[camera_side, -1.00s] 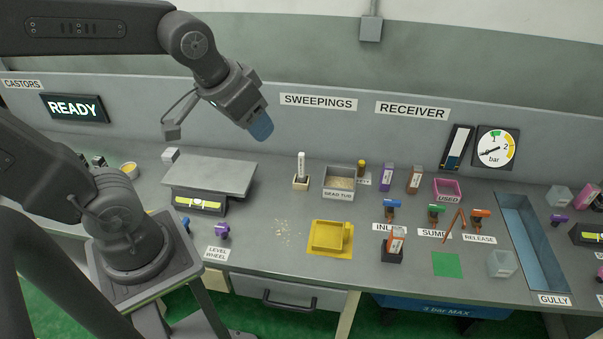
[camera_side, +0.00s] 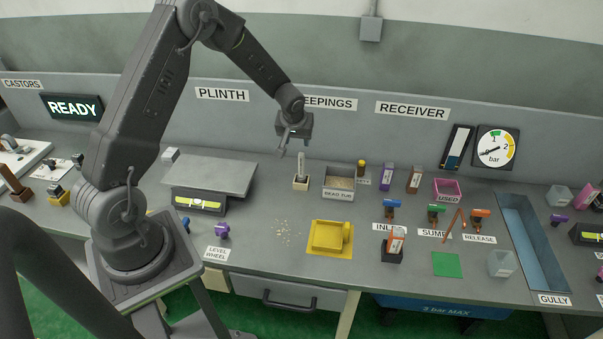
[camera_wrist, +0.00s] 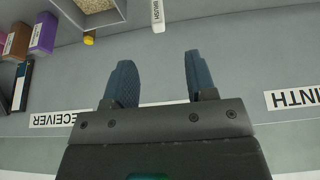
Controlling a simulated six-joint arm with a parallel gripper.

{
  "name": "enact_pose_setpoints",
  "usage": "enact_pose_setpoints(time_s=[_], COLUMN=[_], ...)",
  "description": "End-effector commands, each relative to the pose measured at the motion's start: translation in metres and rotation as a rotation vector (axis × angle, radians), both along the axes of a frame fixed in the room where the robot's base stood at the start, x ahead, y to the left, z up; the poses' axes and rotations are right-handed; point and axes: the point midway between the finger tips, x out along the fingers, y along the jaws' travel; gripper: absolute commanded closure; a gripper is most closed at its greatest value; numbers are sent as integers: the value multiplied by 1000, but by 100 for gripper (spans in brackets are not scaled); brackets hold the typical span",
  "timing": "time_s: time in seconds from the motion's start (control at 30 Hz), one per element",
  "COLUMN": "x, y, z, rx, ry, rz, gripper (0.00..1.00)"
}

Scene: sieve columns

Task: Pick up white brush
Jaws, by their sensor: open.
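The brush lies beyond the fingertips, roughly in line with the gap.
A grey plate on a stand (camera_side: 212,173) is to the left. A yellow tray (camera_side: 328,238) and spilled grains (camera_side: 283,232) lie in front. The back wall is close behind.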

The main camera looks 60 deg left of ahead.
Motion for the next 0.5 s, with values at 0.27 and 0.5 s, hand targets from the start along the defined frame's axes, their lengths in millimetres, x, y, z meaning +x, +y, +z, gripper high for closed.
enact_pose_setpoints(time_s=[0.27,0.5], x=[9,21], y=[12,23], z=[-39,-76], rx=[-4,-4], ry=[3,2], rz=[9,8], gripper=[49,49])
